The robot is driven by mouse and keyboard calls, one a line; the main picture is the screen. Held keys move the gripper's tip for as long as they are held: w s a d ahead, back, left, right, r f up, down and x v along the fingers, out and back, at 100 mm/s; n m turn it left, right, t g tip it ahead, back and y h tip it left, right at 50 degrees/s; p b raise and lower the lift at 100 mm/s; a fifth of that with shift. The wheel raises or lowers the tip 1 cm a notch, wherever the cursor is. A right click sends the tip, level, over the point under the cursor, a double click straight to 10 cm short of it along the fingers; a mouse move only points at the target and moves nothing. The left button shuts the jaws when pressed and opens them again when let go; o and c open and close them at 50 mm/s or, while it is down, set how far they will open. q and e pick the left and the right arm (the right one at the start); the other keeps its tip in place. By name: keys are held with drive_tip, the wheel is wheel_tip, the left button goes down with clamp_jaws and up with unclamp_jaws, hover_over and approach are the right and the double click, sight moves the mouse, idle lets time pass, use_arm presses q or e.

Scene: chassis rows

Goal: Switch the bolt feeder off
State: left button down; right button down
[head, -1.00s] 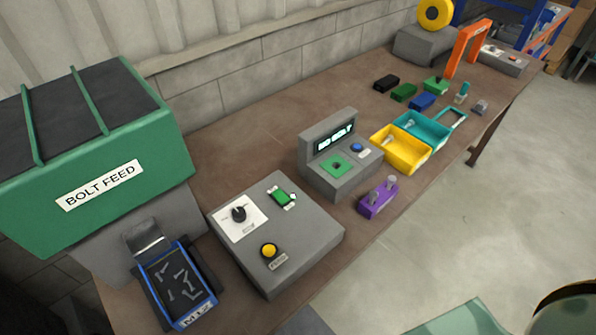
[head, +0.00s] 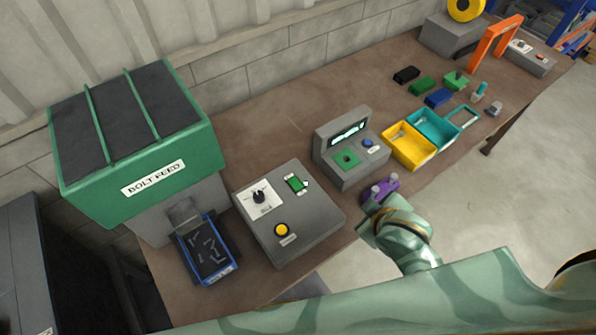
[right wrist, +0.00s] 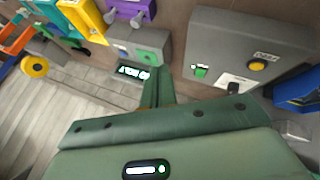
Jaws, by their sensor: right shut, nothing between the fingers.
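The bolt feeder (head: 140,150) is a green hopper labelled BOLT FEED at the left in the head view. Beside it stands a grey control box (head: 318,222) with a black knob (head: 259,197) on a white plate, a green switch (head: 296,184) and a yellow button (head: 281,230). In the right wrist view the box's green switch (right wrist: 201,71), black knob (right wrist: 234,88) and yellow button (right wrist: 257,66) show at the right. My right gripper (right wrist: 159,72) is shut and empty, apart from the box. My left gripper is out of view.
A blue bolt tray (head: 232,268) sits below the feeder. A grey display unit (head: 353,172) stands right of the control box, with a purple block (head: 388,187) in front, partly behind my arm. Yellow (head: 425,159) and teal (head: 420,119) bins lie beyond.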

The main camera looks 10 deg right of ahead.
sight(292, 177)
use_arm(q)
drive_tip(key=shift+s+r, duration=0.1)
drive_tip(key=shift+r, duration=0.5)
use_arm(e)
drive_tip(key=w+a+f+m+t+y, duration=0.2)
drive_tip(key=w+a+y, duration=0.3)
drive_tip(key=w+a, duration=0.5)
drive_tip(key=shift+w+f+m+y, duration=0.3)
drive_tip(key=shift+w+f, duration=0.15)
drive_tip(key=shift+w, duration=0.25)
